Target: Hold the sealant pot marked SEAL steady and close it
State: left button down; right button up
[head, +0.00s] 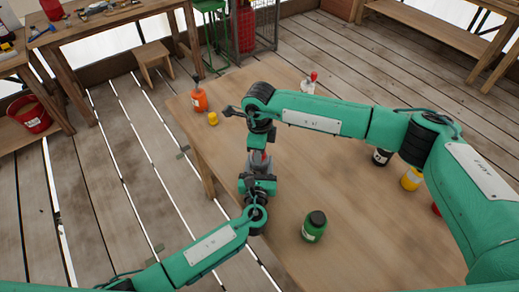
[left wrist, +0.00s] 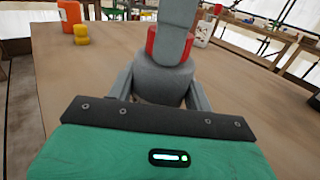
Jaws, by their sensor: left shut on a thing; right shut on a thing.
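The sealant pot is a grey, rounded body (left wrist: 160,82) between the fingers of my left gripper in the left wrist view; no SEAL marking is readable. My left gripper (head: 260,178) is shut on it from the near side, above the table's left part. A red lid (left wrist: 152,42) is at the pot's top, partly covered by a grey finger of my right gripper (head: 258,151). My right gripper reaches down from above and is shut on the lid. Lid and pot look in line; I cannot tell whether the lid is fully seated. In the head view the pot (head: 258,168) is small and partly hidden.
The wooden table (head: 350,215) also bears a green jar (head: 314,228), an orange bottle (head: 200,101), a yellow pot (head: 213,118), a white red-topped bottle (head: 308,86), a black jar (head: 381,157) and a yellow jar (head: 411,180). My right arm spans above the table. Its middle is mostly clear.

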jog(key=m, duration=0.8)
jog(key=shift+m, duration=0.3)
jog(key=o, duration=1.1)
jog(key=shift+o, duration=0.2)
jog(key=shift+r, duration=0.15)
notch_tip(320, 180, up, 12)
pick_arm(q)
jog(key=c, duration=0.5)
grip_release()
